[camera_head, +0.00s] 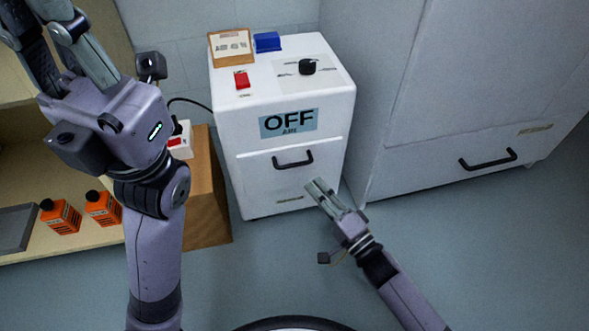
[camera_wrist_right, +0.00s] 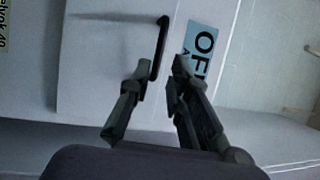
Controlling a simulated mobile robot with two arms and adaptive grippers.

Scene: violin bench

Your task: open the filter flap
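The filter flap (camera_head: 255,175) is a white panel low on the front of a white box-shaped machine (camera_head: 230,130), and it looks closed. Its black bar handle (camera_head: 293,160) also shows in the right wrist view (camera_wrist_right: 160,45). My right gripper (camera_head: 318,184) is in front of the flap, below and right of the handle. In the wrist view its fingers (camera_wrist_right: 160,68) are apart with the handle's near end in line with the gap; I cannot tell if they touch it. My left gripper (camera_head: 32,10) is raised at the upper left, fingers apart and empty, tips near the picture edge.
An OFF display (camera_head: 289,123) sits above the flap. A red switch (camera_head: 242,80), black knob (camera_head: 307,66) and blue block (camera_head: 267,42) are on top. A grey cabinet (camera_head: 450,100) stands right. Orange bottles (camera_head: 61,217) stand on a shelf left. The floor in front is clear.

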